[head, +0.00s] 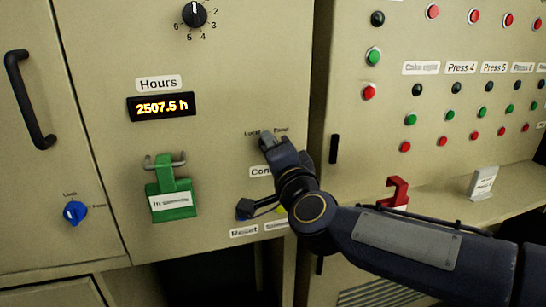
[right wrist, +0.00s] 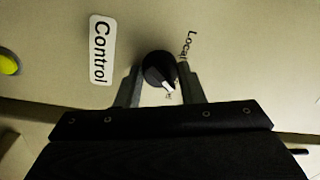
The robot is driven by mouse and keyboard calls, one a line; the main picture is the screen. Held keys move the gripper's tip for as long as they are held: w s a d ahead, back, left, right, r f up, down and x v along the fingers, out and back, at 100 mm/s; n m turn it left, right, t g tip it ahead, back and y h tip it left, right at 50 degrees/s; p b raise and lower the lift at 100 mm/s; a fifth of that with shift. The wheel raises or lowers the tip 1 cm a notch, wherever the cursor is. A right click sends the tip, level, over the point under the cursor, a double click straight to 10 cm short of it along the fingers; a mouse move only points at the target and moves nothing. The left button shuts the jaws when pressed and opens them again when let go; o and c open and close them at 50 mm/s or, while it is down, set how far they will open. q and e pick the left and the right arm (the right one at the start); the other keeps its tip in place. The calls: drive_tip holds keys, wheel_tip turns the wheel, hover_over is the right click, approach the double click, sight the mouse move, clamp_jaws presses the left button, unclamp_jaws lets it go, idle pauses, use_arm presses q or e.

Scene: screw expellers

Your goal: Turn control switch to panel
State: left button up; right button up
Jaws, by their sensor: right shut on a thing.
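The control switch (right wrist: 160,68) is a round black knob with a white pointer mark in the right wrist view. It sits between the two fingers of my right gripper (right wrist: 158,82), which is shut on it. The pointer is turned away from the "Local" mark (right wrist: 188,45), toward the opposite side, where the second mark is mostly hidden by a finger. The white "Control" label (right wrist: 101,50) is to the left there. In the head view my right gripper (head: 267,143) is against the panel below "Local" and "Panel", covering the knob. My left gripper is out of view.
A green holder (head: 171,195) and an hours display (head: 161,106) are to the left of my right arm. A blue switch (head: 75,213) is further left. A red bracket (head: 397,191) and a white card stand (head: 483,183) are on the right ledge.

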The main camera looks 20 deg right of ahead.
drive_tip(key=shift+m+b, duration=0.3)
drive_tip(key=shift+m, duration=0.7)
drive_tip(key=o, duration=1)
drive_tip(key=s+p, duration=0.1)
drive_tip(key=s, duration=0.6)
drive_tip(key=shift+s+d+f, duration=0.15)
drive_tip(key=shift+s+f, duration=0.2)
drive_tip(key=shift+s, duration=0.05)
